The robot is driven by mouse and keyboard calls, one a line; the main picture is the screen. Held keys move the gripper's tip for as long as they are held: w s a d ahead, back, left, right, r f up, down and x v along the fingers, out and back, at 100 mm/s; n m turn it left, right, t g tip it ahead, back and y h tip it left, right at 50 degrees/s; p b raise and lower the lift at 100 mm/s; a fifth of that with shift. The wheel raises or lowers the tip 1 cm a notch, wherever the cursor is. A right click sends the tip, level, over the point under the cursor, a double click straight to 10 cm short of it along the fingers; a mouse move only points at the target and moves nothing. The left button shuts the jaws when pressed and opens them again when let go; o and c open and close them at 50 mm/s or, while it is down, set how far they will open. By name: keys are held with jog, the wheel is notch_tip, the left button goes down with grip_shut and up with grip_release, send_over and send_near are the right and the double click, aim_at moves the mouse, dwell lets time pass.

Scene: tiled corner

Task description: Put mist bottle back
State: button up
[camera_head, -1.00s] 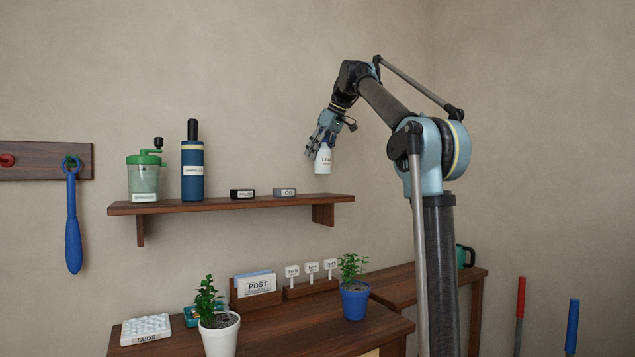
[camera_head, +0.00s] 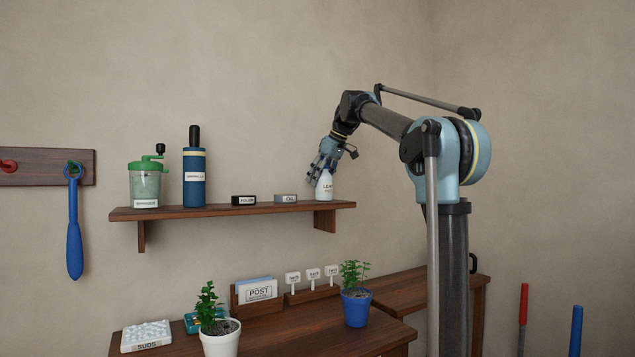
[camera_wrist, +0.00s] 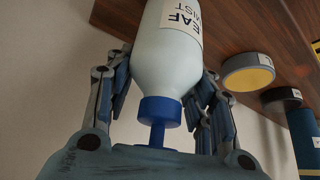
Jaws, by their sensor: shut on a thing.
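The mist bottle (camera_head: 324,187) is white with a printed label and is upright at the right end of the wooden wall shelf (camera_head: 270,208). Its base is at the level of the shelf top; I cannot tell for sure whether it touches. My gripper (camera_head: 325,168) is shut on the bottle from above. In the wrist view the bottle (camera_wrist: 168,65) shows its blue cap and "LEAF MIST" label, with my gripper's fingers (camera_wrist: 160,95) on both sides of it. The shelf's wood (camera_wrist: 240,25) lies beyond the bottle.
Left along the shelf are a grey tin (camera_head: 285,198), a black tin (camera_head: 244,200), a blue flask (camera_head: 194,175) and a green-lidded jar (camera_head: 146,182). Bare shelf lies between the grey tin and the bottle. Below, plants and boxes stand on a desk (camera_head: 380,335).

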jog(key=o, duration=1.3)
jog(key=shift+f, duration=0.1)
jog(key=shift+o, duration=0.2)
jog(key=v, duration=1.2)
